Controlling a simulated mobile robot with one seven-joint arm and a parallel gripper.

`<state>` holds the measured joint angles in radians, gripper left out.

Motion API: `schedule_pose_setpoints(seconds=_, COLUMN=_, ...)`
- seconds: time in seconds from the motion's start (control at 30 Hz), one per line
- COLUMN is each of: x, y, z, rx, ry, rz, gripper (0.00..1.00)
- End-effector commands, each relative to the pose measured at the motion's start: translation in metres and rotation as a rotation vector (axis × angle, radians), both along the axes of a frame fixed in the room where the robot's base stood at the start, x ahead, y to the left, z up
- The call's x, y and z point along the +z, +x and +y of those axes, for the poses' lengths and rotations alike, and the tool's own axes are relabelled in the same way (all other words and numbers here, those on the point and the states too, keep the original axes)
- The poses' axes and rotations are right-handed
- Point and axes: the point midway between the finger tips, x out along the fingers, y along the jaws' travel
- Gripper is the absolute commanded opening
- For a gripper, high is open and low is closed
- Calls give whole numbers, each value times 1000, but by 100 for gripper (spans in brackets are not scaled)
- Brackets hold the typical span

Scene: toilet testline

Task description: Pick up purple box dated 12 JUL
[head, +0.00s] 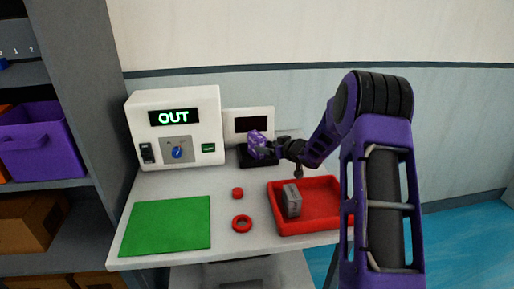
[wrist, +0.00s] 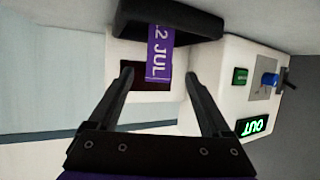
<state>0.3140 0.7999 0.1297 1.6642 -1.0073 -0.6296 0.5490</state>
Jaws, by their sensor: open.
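The purple box (head: 257,140) is at the black platform of the small white device on the table, and it also shows in the wrist view (wrist: 160,52). Its white print reads "2 JUL", with the start of the date cut off. My gripper (head: 272,150) is at the box's right side in the head view. In the wrist view my gripper (wrist: 158,76) is open, with one finger on each side of the box and visible gaps between. Whether the box rests fully on the platform is hard to tell.
The white machine (head: 205,120) showing "OUT" stands left of the small device (head: 236,114). A red tray (head: 322,221) holds a grey box (head: 292,201). A green mat (head: 167,226), a red ring (head: 242,223) and a small red piece (head: 237,193) lie on the table. Shelves stand left.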

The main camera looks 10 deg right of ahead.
Motion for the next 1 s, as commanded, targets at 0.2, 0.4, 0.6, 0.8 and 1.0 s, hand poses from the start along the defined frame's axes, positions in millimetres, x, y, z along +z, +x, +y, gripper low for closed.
schedule_pose_setpoints(seconds=0.2, x=-14, y=30, z=13, rx=1, ry=-2, rz=0, gripper=82)
schedule_pose_setpoints(seconds=0.4, x=-16, y=37, z=15, rx=-1, ry=-2, rz=0, gripper=82)
schedule_pose_setpoints(seconds=0.6, x=-24, y=52, z=21, rx=1, ry=-2, rz=1, gripper=82)
schedule_pose_setpoints(seconds=0.8, x=-32, y=74, z=29, rx=0, ry=-2, rz=0, gripper=82)
schedule_pose_setpoints(seconds=1.0, x=-35, y=82, z=33, rx=0, ry=-3, rz=1, gripper=82)
